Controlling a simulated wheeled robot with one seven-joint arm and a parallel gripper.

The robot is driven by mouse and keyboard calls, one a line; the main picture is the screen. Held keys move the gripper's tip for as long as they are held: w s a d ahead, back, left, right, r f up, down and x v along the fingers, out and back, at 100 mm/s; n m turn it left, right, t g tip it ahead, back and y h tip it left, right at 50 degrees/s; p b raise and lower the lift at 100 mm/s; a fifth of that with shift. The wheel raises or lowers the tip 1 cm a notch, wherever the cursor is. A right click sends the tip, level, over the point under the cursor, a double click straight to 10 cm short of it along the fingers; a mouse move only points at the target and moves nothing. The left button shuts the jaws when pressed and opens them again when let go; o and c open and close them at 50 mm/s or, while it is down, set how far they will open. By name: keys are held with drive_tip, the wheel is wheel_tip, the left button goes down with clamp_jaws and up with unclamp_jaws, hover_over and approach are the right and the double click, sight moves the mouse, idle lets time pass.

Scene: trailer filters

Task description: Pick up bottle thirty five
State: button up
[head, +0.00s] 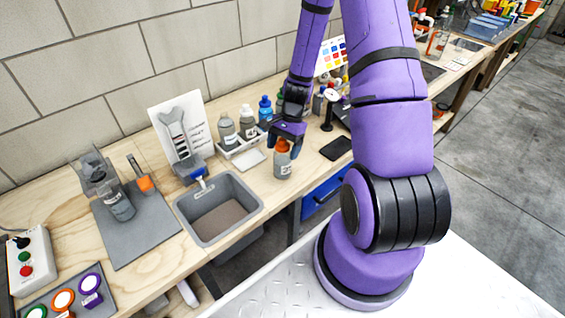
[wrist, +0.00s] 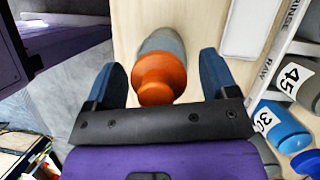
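A grey bottle with an orange cap (head: 282,166) stands upright near the front edge of the workbench, right of the sink. Its label is too small to read, so I cannot tell whether it is bottle thirty five. My gripper (head: 284,145) is over it, pointing down. In the wrist view the orange-capped bottle (wrist: 158,76) is between the two blue fingers of my gripper (wrist: 162,70), with a gap on each side. The gripper is open. Bottles labelled 45 (wrist: 298,80) and 30 (wrist: 280,125) show at the right of the wrist view.
A white rack with bottles (head: 246,146) stands behind and left of the gripper. A grey sink (head: 218,236) is to the left, and a black flat item (head: 337,148) lies to the right.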

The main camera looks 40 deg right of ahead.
clamp_jaws()
drive_tip(key=shift+r, duration=0.1)
